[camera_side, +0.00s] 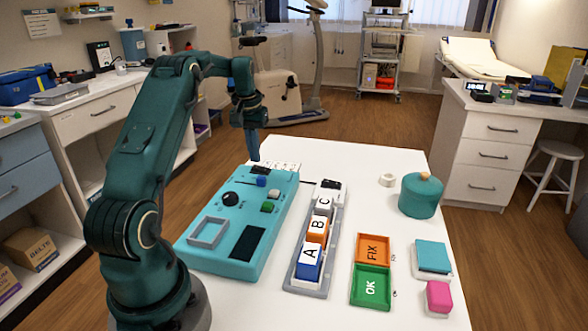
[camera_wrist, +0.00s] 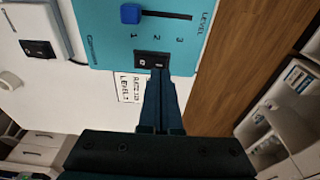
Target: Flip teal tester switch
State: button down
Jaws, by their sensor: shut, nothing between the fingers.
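The teal tester (camera_side: 222,261) lies on the white table, left of the lettered blocks. Its black rocker switch (camera_wrist: 143,60) is at the tester's edge in the wrist view, near the blue slider knob (camera_wrist: 130,13) and its 1-2-3 LEVEL scale. The switch also shows at the tester's far end in the side view (camera_side: 259,170). My gripper (camera_side: 254,158) is shut and empty, pointing down above that far end. In the wrist view its fingertips (camera_wrist: 160,74) overlap the switch's lower right edge. I cannot tell whether they touch it.
A small printed card (camera_wrist: 129,89) lies beside the tester. A grey rack (camera_side: 297,283) holds blocks A, B and C. Orange FIX (camera_side: 372,249) and green OK (camera_side: 371,287) trays, a teal pot (camera_side: 421,196) and a pink block (camera_side: 438,297) stand to the right. Table space behind the rack is mostly clear.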

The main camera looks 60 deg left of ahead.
aim_at(255, 167)
jog(key=shift+f, duration=0.9)
dwell(0.8)
jog(key=shift+r, duration=3.5)
